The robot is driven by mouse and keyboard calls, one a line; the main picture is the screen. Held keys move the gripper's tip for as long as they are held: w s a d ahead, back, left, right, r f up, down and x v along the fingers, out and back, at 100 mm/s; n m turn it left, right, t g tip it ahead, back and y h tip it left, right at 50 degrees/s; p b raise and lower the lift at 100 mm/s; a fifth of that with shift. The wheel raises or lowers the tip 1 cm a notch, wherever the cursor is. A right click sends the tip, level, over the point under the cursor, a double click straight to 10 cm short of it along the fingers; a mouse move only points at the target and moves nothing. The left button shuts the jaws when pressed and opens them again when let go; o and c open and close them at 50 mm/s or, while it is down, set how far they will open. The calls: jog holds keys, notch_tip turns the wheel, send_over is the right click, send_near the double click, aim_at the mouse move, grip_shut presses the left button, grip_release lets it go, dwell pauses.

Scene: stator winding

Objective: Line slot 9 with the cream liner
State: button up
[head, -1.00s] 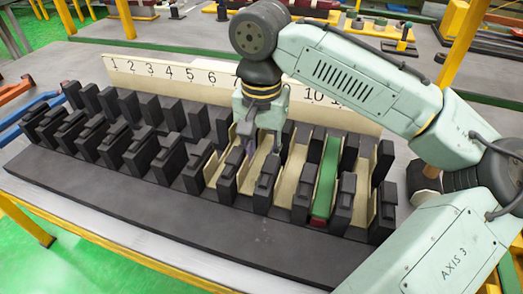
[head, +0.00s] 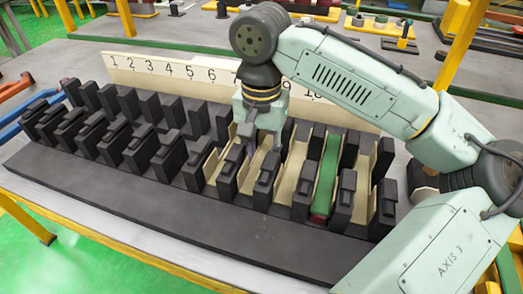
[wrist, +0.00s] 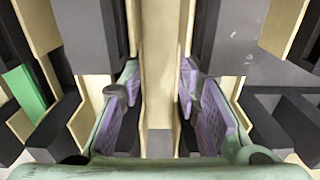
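The black stator block (head: 150,215) has paired dark teeth and slots numbered along a board behind. A cream liner (wrist: 160,60) stretches along the slot under my gripper, between dark teeth; this looks like slot 9. In the head view my gripper (head: 259,150) points down among the teeth. In the wrist view its purple-padded fingers (wrist: 160,90) stand on either side of the liner, close to its walls. Contact with the liner is hard to judge. The liner's lower parts are hidden by teeth and fingers.
Neighbouring slots also hold cream liners, such as the one left of my gripper (head: 213,168). A green strip (head: 327,172) lies in a slot to the right. The cream number board (head: 150,70) stands behind the teeth. Left-hand slots look unlined.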

aim_at(261, 162)
jog(key=o, duration=0.6)
jog(key=shift+c, duration=0.2)
jog(key=shift+r, duration=0.25)
jog(key=shift+r+p, duration=0.4)
jog(key=shift+p, duration=0.25)
jog(key=shift+r+p, duration=0.3)
jog(key=shift+p, duration=0.05)
notch_tip(261, 162, up, 5)
jog(key=p, duration=0.5)
jog(key=shift+r, duration=1.15)
jog(key=shift+r, duration=0.1)
